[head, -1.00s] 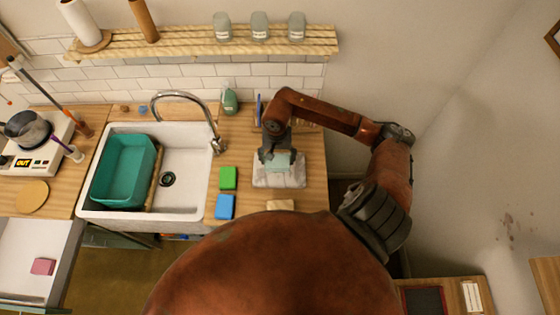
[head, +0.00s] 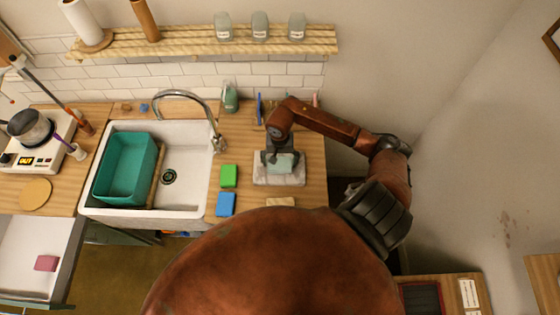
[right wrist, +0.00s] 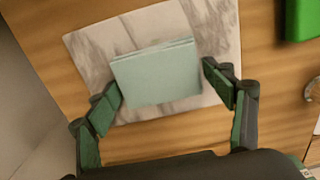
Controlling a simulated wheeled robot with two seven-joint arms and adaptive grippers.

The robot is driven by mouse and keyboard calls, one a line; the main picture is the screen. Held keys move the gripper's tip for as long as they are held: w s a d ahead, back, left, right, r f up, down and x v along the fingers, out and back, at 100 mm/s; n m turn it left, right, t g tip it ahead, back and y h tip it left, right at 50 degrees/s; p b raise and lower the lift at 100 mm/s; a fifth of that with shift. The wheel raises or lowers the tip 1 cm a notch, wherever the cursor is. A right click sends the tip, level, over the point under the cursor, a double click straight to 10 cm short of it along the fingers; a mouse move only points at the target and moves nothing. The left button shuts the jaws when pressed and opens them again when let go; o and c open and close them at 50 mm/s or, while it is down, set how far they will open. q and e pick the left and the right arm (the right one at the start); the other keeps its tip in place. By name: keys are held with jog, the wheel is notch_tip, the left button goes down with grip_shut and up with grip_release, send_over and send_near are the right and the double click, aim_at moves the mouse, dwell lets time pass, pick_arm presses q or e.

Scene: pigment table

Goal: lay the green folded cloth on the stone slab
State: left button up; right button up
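The pale green folded cloth (head: 282,164) is over the marbled stone slab (head: 293,180) on the right part of the counter. In the right wrist view the cloth (right wrist: 157,75) overlaps the middle of the slab (right wrist: 88,45), and it appears to rest there. My right gripper (right wrist: 160,78) is open, with its fingers spread on either side of the cloth. The right finger shows a small gap to the cloth. The left finger is very close to its edge, and I cannot tell whether it touches. My left gripper is not in view.
A green block (head: 229,176) and a blue block (head: 225,204) lie left of the slab. A pale block (head: 281,202) lies in front of it. The sink (head: 190,150) with a teal tub (head: 126,168) is further left. A green bottle (head: 230,98) stands behind.

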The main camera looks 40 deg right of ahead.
aim_at(279, 162)
jog(key=shift+o, duration=1.1)
jog(key=shift+r+p, duration=0.2)
jog(key=shift+p, duration=0.1)
pick_arm(q)
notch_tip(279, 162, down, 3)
jog(key=b, duration=0.3)
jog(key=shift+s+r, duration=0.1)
pick_arm(e)
notch_tip(279, 162, up, 12)
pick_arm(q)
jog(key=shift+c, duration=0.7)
pick_arm(e)
jog(key=shift+c, duration=0.7)
